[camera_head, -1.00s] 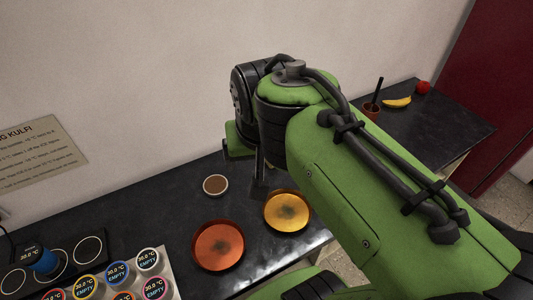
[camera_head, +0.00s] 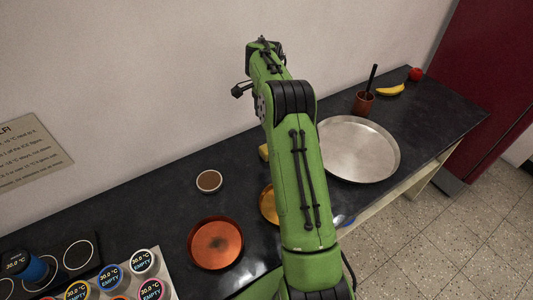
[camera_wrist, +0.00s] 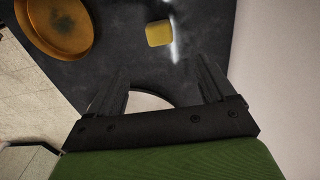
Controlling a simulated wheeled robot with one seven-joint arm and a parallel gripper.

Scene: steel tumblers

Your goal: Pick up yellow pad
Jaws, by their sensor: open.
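The yellow pad (camera_wrist: 158,33) is a small rounded square lying on the dark counter, beyond the fingertips in the wrist view. In the head view only a sliver of the pad (camera_head: 263,152) shows beside my arm, which hides the rest. My gripper (camera_wrist: 160,75) is open and empty, its two fingers apart and pointing toward the pad's side of the picture. The pad sits ahead of the gap between them, not touched. In the head view I cannot make out the fingers clearly.
A gold dish (camera_head: 268,206) lies near the pad, partly behind my arm. An orange dish (camera_head: 216,243) and small brown-filled bowl (camera_head: 209,181) stand left. A large steel plate (camera_head: 360,150) lies right, with a brown cup (camera_head: 363,103) behind it. The wall borders the counter's back.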

